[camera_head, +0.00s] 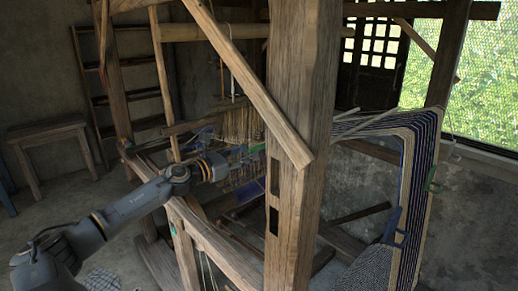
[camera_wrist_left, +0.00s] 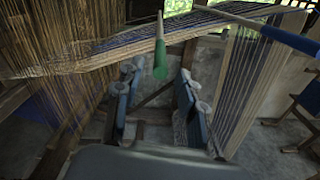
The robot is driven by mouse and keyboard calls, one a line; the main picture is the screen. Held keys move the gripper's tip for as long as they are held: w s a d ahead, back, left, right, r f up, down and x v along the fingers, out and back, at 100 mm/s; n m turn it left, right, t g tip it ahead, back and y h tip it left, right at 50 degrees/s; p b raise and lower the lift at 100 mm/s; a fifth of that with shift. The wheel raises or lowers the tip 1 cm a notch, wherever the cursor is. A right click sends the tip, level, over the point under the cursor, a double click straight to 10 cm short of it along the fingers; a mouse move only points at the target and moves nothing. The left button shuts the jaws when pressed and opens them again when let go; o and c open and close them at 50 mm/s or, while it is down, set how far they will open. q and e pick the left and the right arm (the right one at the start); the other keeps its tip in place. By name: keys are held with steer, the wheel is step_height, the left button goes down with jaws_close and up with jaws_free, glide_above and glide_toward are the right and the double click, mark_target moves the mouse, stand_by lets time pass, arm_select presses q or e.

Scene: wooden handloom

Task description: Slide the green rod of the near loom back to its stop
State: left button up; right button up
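The green rod (camera_wrist_left: 160,58) shows in the left wrist view as a short upright green piece with a lighter, thin upper part. My left gripper (camera_wrist_left: 161,85) is open, with one finger on each side of the rod's lower end in the picture. I cannot tell whether the rod is in depth between the fingers; no contact shows. In the head view my left gripper (camera_head: 232,160) reaches inside the near loom (camera_head: 303,120), beside its hanging threads, partly hidden by the frame. My right gripper is not in view.
A thick wooden post and a slanting brace (camera_head: 250,80) stand in front of the gripper's area. Striped woven cloth (camera_head: 422,150) hangs at the right. A blue rod (camera_wrist_left: 285,38) crosses the wrist view's upper right. A stool (camera_head: 45,133) stands at left.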

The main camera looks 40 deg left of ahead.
mark_target(259, 148)
arm_select(q)
steer(key=shift+w+r, duration=0.2)
steer(key=shift+w, duration=0.6)
steer(key=shift+w+d+p, duration=0.1)
steer(key=shift+w+p, duration=0.4)
steer(key=shift+w, duration=0.3)
steer(key=shift+w+p, duration=0.35)
steer(key=shift+w, duration=0.3)
steer(key=shift+w+d+f, duration=0.15)
steer(key=shift+w+d, duration=0.05)
steer(key=shift+w, duration=0.6)
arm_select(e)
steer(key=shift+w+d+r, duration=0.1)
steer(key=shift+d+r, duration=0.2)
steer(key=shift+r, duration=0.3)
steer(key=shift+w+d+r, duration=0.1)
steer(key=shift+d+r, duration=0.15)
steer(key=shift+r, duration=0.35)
arm_select(q)
jaws_close()
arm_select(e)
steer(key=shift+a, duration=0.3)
